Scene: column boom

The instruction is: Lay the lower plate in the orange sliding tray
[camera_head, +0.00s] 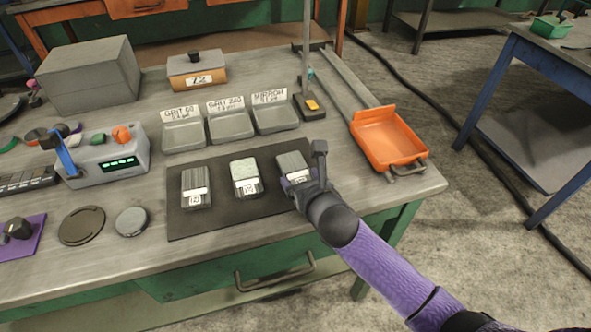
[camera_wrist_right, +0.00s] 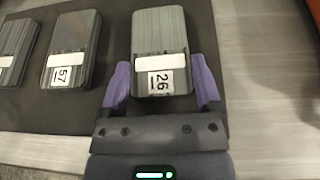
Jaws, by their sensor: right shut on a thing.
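Three grey, ribbed plates with white labels lie in a row on a dark mat (camera_head: 225,218): the left plate (camera_head: 193,178), the middle plate (camera_head: 244,172) and the right plate (camera_head: 291,163). My right gripper (camera_head: 303,184) is at the right plate. In the right wrist view its purple fingers (camera_wrist_right: 161,82) are on both sides of this plate (camera_wrist_right: 158,35), labelled 26, and grip it on or just above the mat. Which plate is the lower one, I cannot tell. The orange sliding tray (camera_head: 390,137) is empty, at the right ends of two rails. My left gripper is not in view.
Three grey labelled dishes (camera_head: 228,124) stand behind the mat. A stand with a thin upright post (camera_head: 308,60) rises between them and the rails (camera_head: 345,77). A scale-like device (camera_head: 105,158) is at the left.

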